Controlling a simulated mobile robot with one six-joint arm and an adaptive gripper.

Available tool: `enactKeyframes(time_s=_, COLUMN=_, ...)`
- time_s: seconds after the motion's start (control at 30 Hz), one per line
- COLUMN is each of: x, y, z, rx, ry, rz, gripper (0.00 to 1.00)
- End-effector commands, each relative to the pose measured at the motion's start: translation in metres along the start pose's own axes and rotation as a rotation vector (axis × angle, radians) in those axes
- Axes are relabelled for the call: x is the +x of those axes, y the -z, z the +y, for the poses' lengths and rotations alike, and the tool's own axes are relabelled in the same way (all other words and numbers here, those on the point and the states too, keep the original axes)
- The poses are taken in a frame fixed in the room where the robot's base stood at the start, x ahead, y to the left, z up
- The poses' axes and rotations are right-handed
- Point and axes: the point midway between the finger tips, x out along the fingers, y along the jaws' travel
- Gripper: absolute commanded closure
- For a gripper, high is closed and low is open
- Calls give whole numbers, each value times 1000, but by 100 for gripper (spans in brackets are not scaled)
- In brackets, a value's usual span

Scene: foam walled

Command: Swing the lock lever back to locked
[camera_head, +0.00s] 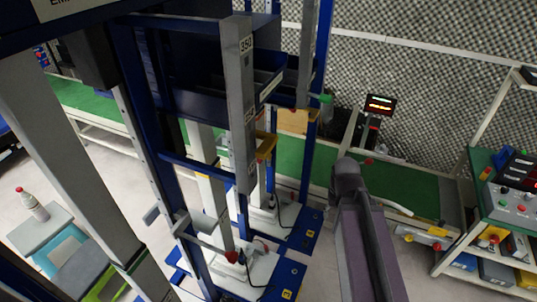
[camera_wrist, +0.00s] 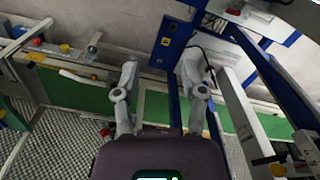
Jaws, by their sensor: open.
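A grey lever arm (camera_head: 205,243) with a red knob (camera_head: 232,257) at its end reaches from a blue upright low in the middle of the head view. It may be the lock lever; I cannot tell for sure, nor whether it stands at locked. My gripper (camera_wrist: 161,97) shows in the wrist view with its two grey fingers wide apart and nothing between them. Blue uprights and a green belt lie beyond the fingers. My gripper's fingers cannot be made out in the head view, where my arm stands right of the blue frame, apart from the grey lever arm.
A yellow bracket (camera_head: 266,146) sticks out of the blue frame. A white curved handle (camera_head: 396,208) is right of my arm. A green conveyor (camera_head: 415,188) runs behind. A control box (camera_head: 515,207) stands on a shelf at right. A bottle (camera_head: 33,205) stands on a stool at left.

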Motion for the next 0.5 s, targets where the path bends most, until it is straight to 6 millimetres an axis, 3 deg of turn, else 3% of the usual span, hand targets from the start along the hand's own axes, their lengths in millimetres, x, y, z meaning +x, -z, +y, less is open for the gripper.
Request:
enactKeyframes(time_s=0.27, x=3, y=2, z=-2, rx=0, ry=12, rz=0, gripper=46)
enactKeyframes(time_s=0.5, x=22, y=21, z=-20, rx=5, ry=131, rz=-2, gripper=46)
